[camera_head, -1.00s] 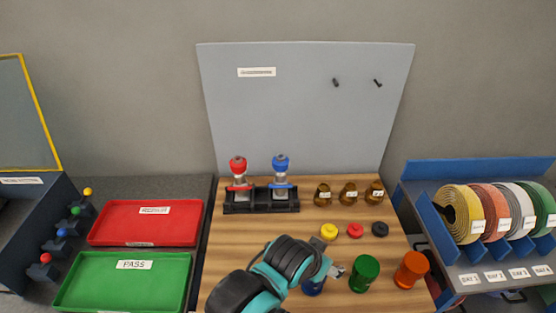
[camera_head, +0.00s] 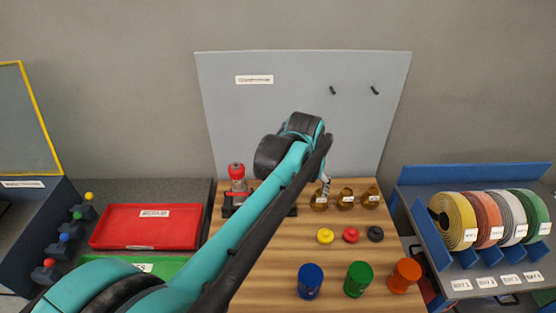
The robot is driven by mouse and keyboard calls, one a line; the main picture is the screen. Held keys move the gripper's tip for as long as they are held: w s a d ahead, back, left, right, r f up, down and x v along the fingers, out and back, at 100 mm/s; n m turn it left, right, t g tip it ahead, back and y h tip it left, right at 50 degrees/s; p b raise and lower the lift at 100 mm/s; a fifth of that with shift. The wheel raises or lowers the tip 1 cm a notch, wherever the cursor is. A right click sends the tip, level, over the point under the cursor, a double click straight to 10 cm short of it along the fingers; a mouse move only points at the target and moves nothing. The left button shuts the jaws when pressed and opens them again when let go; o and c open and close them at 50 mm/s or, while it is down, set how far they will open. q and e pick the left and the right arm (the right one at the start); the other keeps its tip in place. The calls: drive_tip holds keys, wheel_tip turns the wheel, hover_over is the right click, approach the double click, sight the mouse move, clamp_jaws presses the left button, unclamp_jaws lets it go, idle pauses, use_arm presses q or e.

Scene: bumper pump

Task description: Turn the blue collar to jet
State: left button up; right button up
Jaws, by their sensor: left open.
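The blue-collared pump, which stood at the right end of the black rack, is hidden behind my left arm. The red-topped pump (camera_head: 237,177) stands upright at the rack's left end. Part of the black rack (camera_head: 232,207) shows beside my arm. My left arm crosses the table from the lower left. My left gripper (camera_head: 324,188) points down at the leftmost brown bottle and overlaps it in the picture; I cannot tell if they touch. It is open, with its fingers only partly visible. My right gripper is not in view.
Brown bottles (camera_head: 346,199) stand right of the rack. Yellow, red and black caps (camera_head: 375,234) lie in front, then blue, green and orange (camera_head: 404,275) containers. A red tray (camera_head: 143,226) is at left; a green tray is mostly covered. Tape rolls (camera_head: 510,217) sit at right.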

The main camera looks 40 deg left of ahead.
use_arm(q)
drive_tip(key=w+a+n+g+p, duration=0.1)
drive_tip(key=w+a, duration=0.1)
drive_tip(key=a, duration=0.3)
drive_tip(key=w+a+n+g+p, duration=0.1)
drive_tip(key=w+a+p, duration=0.1)
drive_tip(key=a, duration=0.3)
drive_tip(key=w+a+n+g+p, duration=0.1)
drive_tip(key=w+a, duration=0.2)
drive_tip(key=a, duration=0.3)
drive_tip(key=shift+w+r+n+h, duration=0.25)
drive_tip(key=shift+r+n+h, duration=0.15)
drive_tip(key=shift+a+f, duration=0.15)
drive_tip(key=shift+f, duration=0.45)
wheel_tip(320, 180, down, 7)
drive_tip(key=shift+r+b, duration=0.1)
drive_tip(key=shift+b, duration=0.35)
drive_tip(key=c, duration=1.2)
